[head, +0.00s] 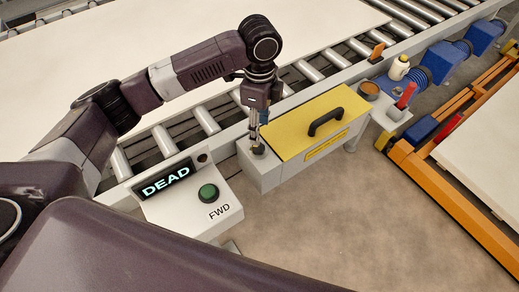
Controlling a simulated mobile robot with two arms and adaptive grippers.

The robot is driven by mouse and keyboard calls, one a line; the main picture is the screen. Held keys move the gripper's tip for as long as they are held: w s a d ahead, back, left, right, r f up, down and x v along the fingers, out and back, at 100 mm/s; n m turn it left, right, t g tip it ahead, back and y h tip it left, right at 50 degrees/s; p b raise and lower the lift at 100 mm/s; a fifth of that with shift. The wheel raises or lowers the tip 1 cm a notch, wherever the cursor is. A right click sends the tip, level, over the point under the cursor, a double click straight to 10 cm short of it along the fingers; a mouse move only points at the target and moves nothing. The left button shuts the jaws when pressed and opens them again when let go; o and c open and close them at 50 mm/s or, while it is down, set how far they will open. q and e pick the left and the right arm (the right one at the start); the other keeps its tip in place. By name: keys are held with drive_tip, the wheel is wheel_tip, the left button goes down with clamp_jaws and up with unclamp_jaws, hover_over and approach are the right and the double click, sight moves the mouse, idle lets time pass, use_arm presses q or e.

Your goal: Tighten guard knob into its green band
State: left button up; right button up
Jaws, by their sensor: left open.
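The guard is a yellow cover (312,118) with a black handle (326,121) on top, mounted on a grey box beside the roller conveyor. The left gripper is open. No green band can be made out at the knob; the fingers hide part of it. My right gripper is not in view.
A control box with a display reading DEAD (166,179) and a green button (208,193) marked FWD stands left of the guard. A red-handled part (405,96) and a white bottle (399,68) are at right. An orange frame (427,178) lies beyond clear floor.

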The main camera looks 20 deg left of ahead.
sight(260, 147)
use_arm(q)
drive_tip(key=shift+f, duration=0.85)
wheel_tip(260, 147, down, 6)
drive_tip(key=shift+f+p, duration=0.1)
drive_tip(key=shift+p, duration=0.4)
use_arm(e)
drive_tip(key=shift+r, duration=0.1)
use_arm(q)
drive_tip(key=c, duration=1.1)
drive_tip(key=shift+r+m+p, duration=0.3)
drive_tip(key=shift+m+p, duration=0.3)
drive_tip(key=shift+p, duration=0.55)
drive_tip(key=shift+c, duration=0.2)
drive_tip(key=shift+f+m+p, duration=0.2)
drive_tip(key=shift+m+p, duration=0.25)
drive_tip(key=shift+m, duration=0.05)
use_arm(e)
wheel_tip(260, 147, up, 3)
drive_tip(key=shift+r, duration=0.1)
